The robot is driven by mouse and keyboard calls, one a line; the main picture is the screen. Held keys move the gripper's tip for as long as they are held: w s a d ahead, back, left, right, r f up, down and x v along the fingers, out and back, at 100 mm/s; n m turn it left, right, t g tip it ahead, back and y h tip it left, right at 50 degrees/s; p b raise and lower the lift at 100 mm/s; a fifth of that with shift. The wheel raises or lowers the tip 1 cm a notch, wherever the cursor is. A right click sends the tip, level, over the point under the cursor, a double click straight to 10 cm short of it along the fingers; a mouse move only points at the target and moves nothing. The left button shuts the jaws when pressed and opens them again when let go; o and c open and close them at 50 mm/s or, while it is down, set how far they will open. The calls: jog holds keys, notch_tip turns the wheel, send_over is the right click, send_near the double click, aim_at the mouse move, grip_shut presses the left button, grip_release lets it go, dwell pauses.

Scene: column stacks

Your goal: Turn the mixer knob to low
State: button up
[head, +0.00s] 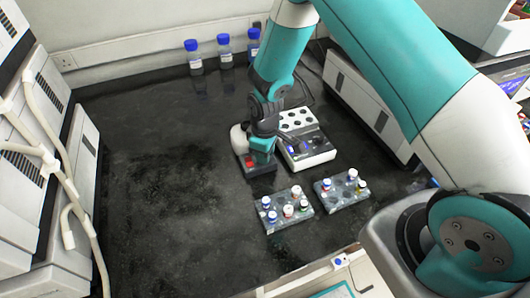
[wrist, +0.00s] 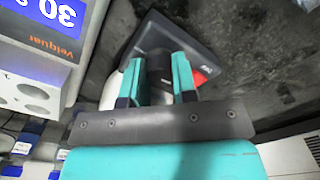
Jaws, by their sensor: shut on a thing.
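The mixer (head: 258,170) is a small dark box with a red part on its face, standing mid-bench; its dark body also shows in the wrist view (wrist: 190,45). A white rounded part (head: 238,137) sits against its left side. My gripper (head: 262,148) is over the mixer, pointing down. In the wrist view my gripper (wrist: 158,80) has its two teal fingers on either side of the black mixer knob (wrist: 159,68), shut on it. The knob's marks and setting cannot be read, and my gripper hides the knob in the head view.
A white block with round wells (head: 298,120) and a blue display stands close at the right. Two grey vial racks (head: 287,212) (head: 343,192) stand in front. Blue-capped bottles (head: 224,50) line the back wall. The bench's left side is clear.

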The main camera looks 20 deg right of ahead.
jog(key=shift+r, duration=0.1)
jog(key=o, duration=0.7)
jog(key=shift+c, duration=0.2)
notch_tip(320, 180, up, 17)
jog(key=b, duration=0.1)
jog(key=shift+r, duration=0.2)
jog(key=s+a+r+y, duration=0.1)
jog(key=s+r, duration=0.3)
jog(key=s, duration=0.4)
jog(key=s+a+r+m+y, duration=0.1)
jog(key=s+r, duration=0.3)
jog(key=s, duration=0.4)
jog(key=s+a+r+m+y, duration=0.1)
jog(key=s+a+r+y, duration=0.1)
jog(key=s+r, duration=0.3)
jog(key=s, duration=0.3)
jog(key=shift+a, duration=0.3)
